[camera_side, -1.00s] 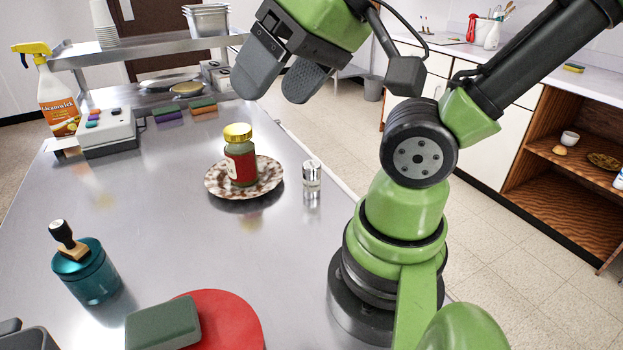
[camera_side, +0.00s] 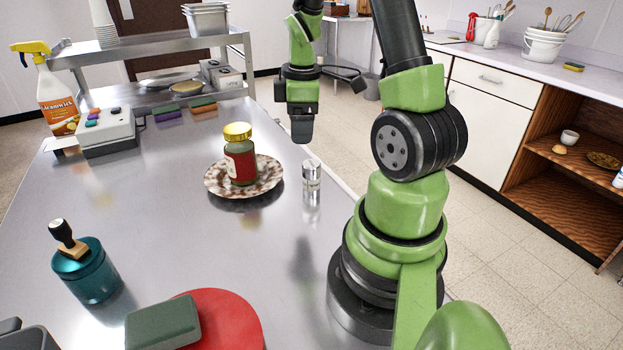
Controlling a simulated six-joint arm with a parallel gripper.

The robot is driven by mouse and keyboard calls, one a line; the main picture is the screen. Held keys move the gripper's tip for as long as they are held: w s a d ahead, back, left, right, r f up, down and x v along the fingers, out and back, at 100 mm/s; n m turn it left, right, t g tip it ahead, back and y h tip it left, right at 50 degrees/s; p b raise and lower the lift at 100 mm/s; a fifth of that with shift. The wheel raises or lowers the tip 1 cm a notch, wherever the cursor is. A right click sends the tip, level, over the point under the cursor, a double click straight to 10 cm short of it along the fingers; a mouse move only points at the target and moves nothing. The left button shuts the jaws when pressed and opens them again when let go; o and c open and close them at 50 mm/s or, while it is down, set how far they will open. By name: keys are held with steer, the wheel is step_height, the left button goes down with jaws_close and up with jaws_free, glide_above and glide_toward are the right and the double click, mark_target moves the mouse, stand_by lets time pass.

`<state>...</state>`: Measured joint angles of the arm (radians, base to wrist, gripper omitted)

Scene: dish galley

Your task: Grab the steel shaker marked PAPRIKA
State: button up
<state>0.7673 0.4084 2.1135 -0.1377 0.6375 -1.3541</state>
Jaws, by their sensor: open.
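A small steel shaker (camera_side: 312,176) stands upright near the right edge of the steel counter, just right of the speckled plate. Its marking is too small to read. My gripper (camera_side: 302,138) hangs fingers-down above and slightly left of the shaker in the picture, apart from it. The fingers overlap edge-on from this side, and nothing shows held in them.
A speckled plate (camera_side: 268,184) bears a jar (camera_side: 240,158) with a yellow lid and red label, close left of the shaker. A teal canister (camera_side: 88,273) with a stamp on it, a green block (camera_side: 162,325) and a red disc (camera_side: 235,325) stand nearer. The counter's middle is clear.

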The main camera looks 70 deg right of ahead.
mark_target(311, 163)
steer(key=shift+n+g, duration=0.3)
steer(key=shift+n, duration=0.2)
steer(key=f, duration=0.1)
steer(key=s+d+f, duration=0.1)
steer(key=d+f, duration=0.1)
steer(key=shift+s, duration=0.3)
step_height(311, 163, down, 5)
steer(key=shift+s+d+r, duration=0.1)
steer(key=shift+d+r, duration=0.05)
steer(key=shift+w+f, duration=0.2)
steer(key=shift+f, duration=2.65)
steer(key=c, duration=1)
steer(key=shift+r, duration=0.15)
